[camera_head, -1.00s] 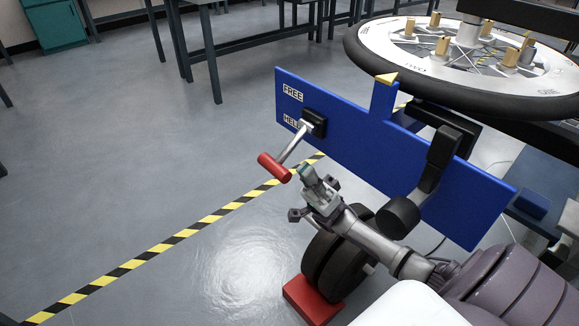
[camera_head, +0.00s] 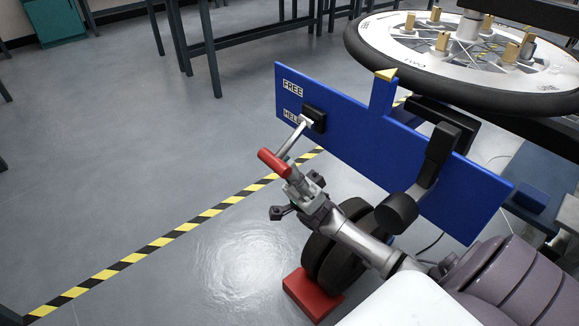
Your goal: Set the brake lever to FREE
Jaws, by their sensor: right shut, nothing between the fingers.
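The brake lever (camera_head: 289,142) is a grey arm with a red handle (camera_head: 273,163), on a black pivot block on the blue panel (camera_head: 345,140). It slants down and left from the pivot, below the HELD label (camera_head: 291,116). The FREE label (camera_head: 292,88) is higher on the panel. My right gripper (camera_head: 296,186) is shut and empty, its tip just below and right of the red handle; I cannot tell whether they touch. My left gripper is not in view.
A black roller (camera_head: 340,255) and red block (camera_head: 312,295) are below my right arm. Floor with a yellow-black stripe (camera_head: 185,229) lies open at left.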

